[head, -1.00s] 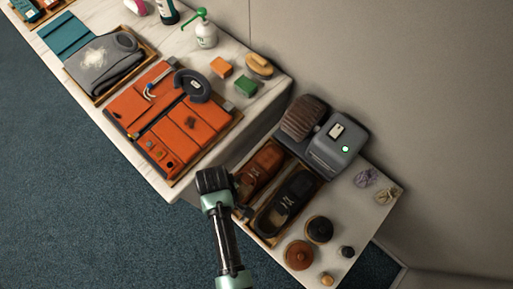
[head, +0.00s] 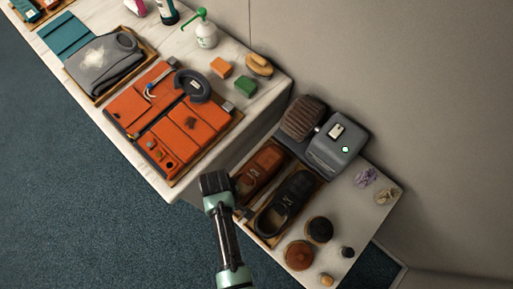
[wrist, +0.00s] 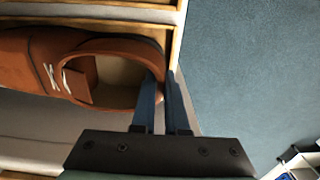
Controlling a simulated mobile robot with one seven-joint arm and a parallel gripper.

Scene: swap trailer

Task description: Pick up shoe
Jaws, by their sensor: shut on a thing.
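A brown shoe (head: 262,165) lies in a wooden tray on the small white table in the head view. In the wrist view the brown shoe (wrist: 85,70) has its opening and heel toward my gripper, with pale laces to the left. My gripper (wrist: 162,90) has its two blue fingers close together at the heel, one on each side of the heel rim, shut on it. In the head view my gripper (head: 235,190) is at the shoe's lower-left end, its fingertips mostly hidden. A black shoe (head: 297,190) lies beside the brown one.
A grey machine (head: 336,145) with a brown ribbed part stands behind the shoes. Round tins (head: 299,255) stand in front of them. The long counter (head: 170,182) with an orange panel (head: 185,130) is close to the left of my gripper. Floor is open at lower left.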

